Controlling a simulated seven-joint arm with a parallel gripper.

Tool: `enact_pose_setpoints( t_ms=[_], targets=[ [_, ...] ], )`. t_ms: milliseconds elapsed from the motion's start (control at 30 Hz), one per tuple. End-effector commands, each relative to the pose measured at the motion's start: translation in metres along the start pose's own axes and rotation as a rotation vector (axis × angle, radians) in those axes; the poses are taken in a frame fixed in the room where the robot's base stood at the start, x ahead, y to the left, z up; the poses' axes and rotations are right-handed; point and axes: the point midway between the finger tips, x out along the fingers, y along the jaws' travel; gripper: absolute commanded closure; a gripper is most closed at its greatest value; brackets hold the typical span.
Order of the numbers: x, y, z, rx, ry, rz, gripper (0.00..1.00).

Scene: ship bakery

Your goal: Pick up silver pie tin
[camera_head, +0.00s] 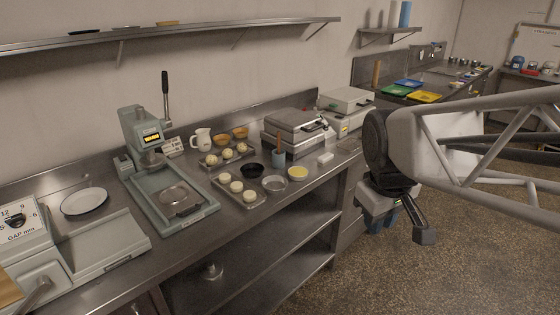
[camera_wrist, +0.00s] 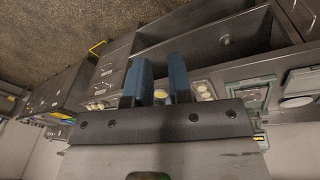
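A round, shallow silver tin (camera_head: 275,184) sits on the steel counter in the head view, apparently the silver pie tin. It lies between a tray of pale dough rounds (camera_head: 242,193) and a similar tin with yellow filling (camera_head: 298,173). My gripper (camera_head: 380,227) hangs in the air in front of the counter, right of the tin and well apart from it. In the wrist view, its two blue fingers (camera_wrist: 162,70) stand apart with nothing held between them. A yellow patch shows beyond the gap; I cannot pick out the silver tin there.
A dark bowl (camera_head: 252,170) and a grey cup holding a utensil (camera_head: 278,157) stand behind the tin. A waffle-iron-like appliance (camera_head: 296,133) is behind them. A lever press (camera_head: 150,140) stands left. Open shelves lie below the counter; the floor in front is clear.

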Motion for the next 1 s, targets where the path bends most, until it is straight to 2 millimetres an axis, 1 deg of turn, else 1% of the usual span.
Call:
enact_pose_setpoints(
  t_ms=[33,300,567,733,1000],
  targets=[
    [0.000,0.003,-0.013,-0.046,-0.009,0.000,0.81],
    [0.000,0.015,-0.074,-0.324,-0.056,0.001,0.81],
    [0.006,0.022,-0.135,-0.592,-0.101,-0.004,0.81],
    [0.013,0.025,-0.175,-0.767,-0.131,-0.011,0.81],
    [0.032,0.024,-0.239,-1.043,-0.180,-0.032,0.81]
  ],
)
